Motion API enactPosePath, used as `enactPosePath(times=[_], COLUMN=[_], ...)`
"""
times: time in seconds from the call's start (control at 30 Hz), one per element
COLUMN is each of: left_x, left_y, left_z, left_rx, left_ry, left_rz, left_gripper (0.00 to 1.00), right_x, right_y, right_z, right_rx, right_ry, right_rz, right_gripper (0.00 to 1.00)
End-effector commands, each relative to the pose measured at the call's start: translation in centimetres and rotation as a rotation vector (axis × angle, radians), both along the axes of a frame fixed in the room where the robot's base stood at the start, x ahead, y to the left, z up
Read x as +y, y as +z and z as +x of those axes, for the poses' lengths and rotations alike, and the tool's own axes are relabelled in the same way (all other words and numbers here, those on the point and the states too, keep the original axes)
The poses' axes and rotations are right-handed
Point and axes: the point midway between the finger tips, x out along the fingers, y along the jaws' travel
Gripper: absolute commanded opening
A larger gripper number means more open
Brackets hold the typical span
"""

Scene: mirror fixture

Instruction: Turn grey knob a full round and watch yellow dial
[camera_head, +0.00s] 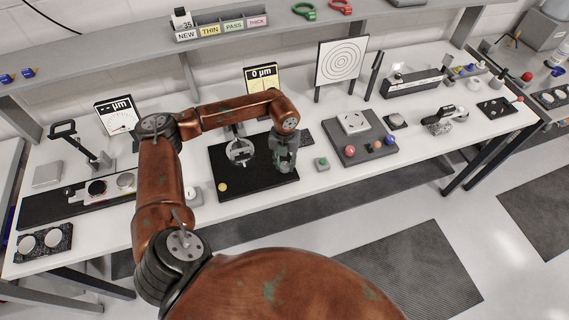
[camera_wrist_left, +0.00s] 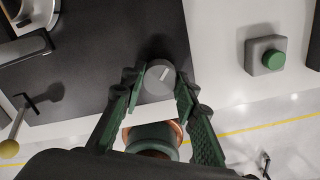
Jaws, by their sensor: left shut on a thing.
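The grey knob (camera_wrist_left: 157,79) shows in the left wrist view as a round cap with a pale line across its face. It sits at the edge of a black plate (camera_wrist_left: 110,40). My left gripper (camera_wrist_left: 160,88) has its green-lined fingers on either side of the knob, shut on it. In the head view my left gripper (camera_head: 284,165) reaches down at the right end of the black plate (camera_head: 245,185) and hides the knob. The yellow dial (camera_head: 262,78) stands behind the plate and reads "0 µm"; its needle is too small to read. My right gripper is not in view.
A round mirror mount (camera_head: 240,151) stands on the plate, and a yellow ball (camera_head: 222,187) is at its front left. A green button (camera_head: 322,163) is close to the right of my gripper. A white dial (camera_head: 118,115) reads "-- µm" at the left.

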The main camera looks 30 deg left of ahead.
Motion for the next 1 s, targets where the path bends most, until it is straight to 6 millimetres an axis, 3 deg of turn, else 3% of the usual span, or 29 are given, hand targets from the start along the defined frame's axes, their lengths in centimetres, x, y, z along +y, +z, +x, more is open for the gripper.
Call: enactPosePath(times=[0.33, 0.87, 0.9, 1.0], left_x=[0.14, 0.15, 0.15, 0.13], left_y=[0.16, 0.17, 0.18, 0.15], left_z=[0.16, 0.2, 0.2, 0.17], left_rx=[-0.003, -0.005, -0.006, -0.005], left_ry=[0.146, 0.173, 0.173, 0.172], left_rz=[0.002, 0.002, 0.002, 0.002], left_gripper=[0.04, 0.04, 0.29, 0.35], right_x=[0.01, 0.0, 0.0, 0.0], right_y=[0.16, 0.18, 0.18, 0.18], right_z=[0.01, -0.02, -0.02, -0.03], right_rx=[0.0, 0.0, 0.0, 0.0], right_ry=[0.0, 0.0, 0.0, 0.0], right_rz=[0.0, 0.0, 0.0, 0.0], right_gripper=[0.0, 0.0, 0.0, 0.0])
